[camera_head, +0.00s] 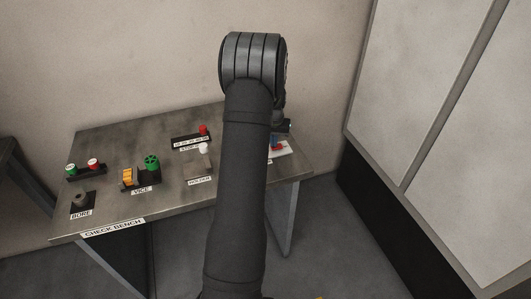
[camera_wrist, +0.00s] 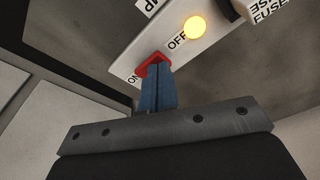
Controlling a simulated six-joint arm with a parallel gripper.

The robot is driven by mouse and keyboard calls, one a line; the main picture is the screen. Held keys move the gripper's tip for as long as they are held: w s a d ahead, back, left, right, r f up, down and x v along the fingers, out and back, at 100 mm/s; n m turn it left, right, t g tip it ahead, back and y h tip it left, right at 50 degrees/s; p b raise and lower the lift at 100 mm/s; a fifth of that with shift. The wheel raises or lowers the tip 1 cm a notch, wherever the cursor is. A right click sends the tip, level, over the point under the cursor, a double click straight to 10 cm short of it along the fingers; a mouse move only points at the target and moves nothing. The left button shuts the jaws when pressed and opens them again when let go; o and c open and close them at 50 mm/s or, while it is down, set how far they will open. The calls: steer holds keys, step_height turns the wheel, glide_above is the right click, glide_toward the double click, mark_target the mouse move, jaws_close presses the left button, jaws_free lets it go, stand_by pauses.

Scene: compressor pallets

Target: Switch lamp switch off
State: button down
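The lamp switch (camera_wrist: 152,58) is a red part on a white panel (camera_wrist: 196,48) in the wrist view, between the printed words ON and OFF. A round lamp (camera_wrist: 195,27) beside OFF glows yellow. My gripper (camera_wrist: 157,68) has its two blue fingers together, with the tips at the red switch. They appear to touch it, but the tips hide part of the switch and I cannot tell its position. In the head view the white panel (camera_head: 287,149) shows at the bench's right end, partly behind my arm.
A large cabinet (camera_head: 410,110) stands right of the bench.

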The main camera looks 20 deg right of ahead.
steer(key=shift+f, duration=0.1)
steer(key=shift+r, duration=3.5)
step_height(320, 180, down, 7)
steer(key=shift+r, duration=0.1)
steer(key=shift+r, duration=0.15)
